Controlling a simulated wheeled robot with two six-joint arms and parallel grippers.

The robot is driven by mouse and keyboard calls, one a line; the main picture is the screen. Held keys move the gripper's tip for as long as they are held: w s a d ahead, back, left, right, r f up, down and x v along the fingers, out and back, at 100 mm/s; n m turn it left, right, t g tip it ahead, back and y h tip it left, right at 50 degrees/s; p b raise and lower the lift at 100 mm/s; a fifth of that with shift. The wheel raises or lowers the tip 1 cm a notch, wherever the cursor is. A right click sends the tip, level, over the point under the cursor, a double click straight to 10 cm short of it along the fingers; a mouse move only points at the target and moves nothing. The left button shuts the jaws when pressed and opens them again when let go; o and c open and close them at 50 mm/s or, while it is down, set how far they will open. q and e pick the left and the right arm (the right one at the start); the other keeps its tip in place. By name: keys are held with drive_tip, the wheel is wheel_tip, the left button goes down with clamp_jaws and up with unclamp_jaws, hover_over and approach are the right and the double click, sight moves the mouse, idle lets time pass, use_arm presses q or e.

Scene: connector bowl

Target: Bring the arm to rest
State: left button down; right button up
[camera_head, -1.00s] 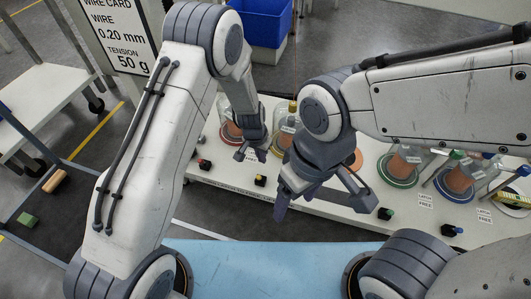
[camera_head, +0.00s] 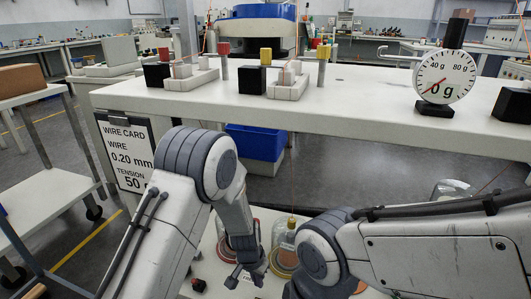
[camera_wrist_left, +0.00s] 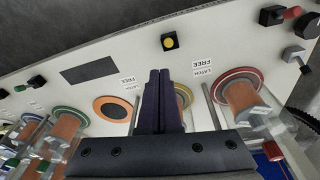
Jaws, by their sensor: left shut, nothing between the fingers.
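My left arm comes in from the left, and its gripper (camera_head: 240,279) hangs down over the low white bench. In the left wrist view the two dark fingers (camera_wrist_left: 160,101) are together with nothing between them. They stand out over the bench (camera_wrist_left: 215,45) between an orange disc (camera_wrist_left: 112,108) and a red-ringed spool (camera_wrist_left: 240,94). A yellow-ringed spool (camera_wrist_left: 184,95) is partly behind the fingers. My right arm comes in from the right, but its gripper is below the picture edge.
Behind the arms stands a high white bench (camera_head: 330,118) with a tension gauge (camera_head: 445,77), black blocks and small fixtures. A blue bin (camera_head: 257,142) is under it. A cart (camera_head: 45,190) stands at left. The wire card (camera_head: 128,150) hangs at the bench's left end.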

use_arm(q)
drive_tip(key=s+d+r+m+p, duration=0.1)
drive_tip(key=s+d+r, duration=0.1)
drive_tip(key=s+r, duration=0.45)
drive_tip(key=s+d+r+p, duration=0.1)
drive_tip(key=s+d+r, duration=0.15)
drive_tip(key=r, duration=0.75)
drive_tip(key=s+a+r+g+p, duration=0.1)
drive_tip(key=s+a+r, duration=0.2)
drive_tip(key=s+r, duration=0.35)
drive_tip(key=s+a+r+p, duration=0.1)
drive_tip(key=s+a+r, duration=0.3)
drive_tip(key=s, duration=0.6)
wheel_tip(320, 180, up, 38)
drive_tip(key=p, duration=3.7)
drive_tip(key=shift+d+m, duration=0.3)
drive_tip(key=shift+w, duration=0.1)
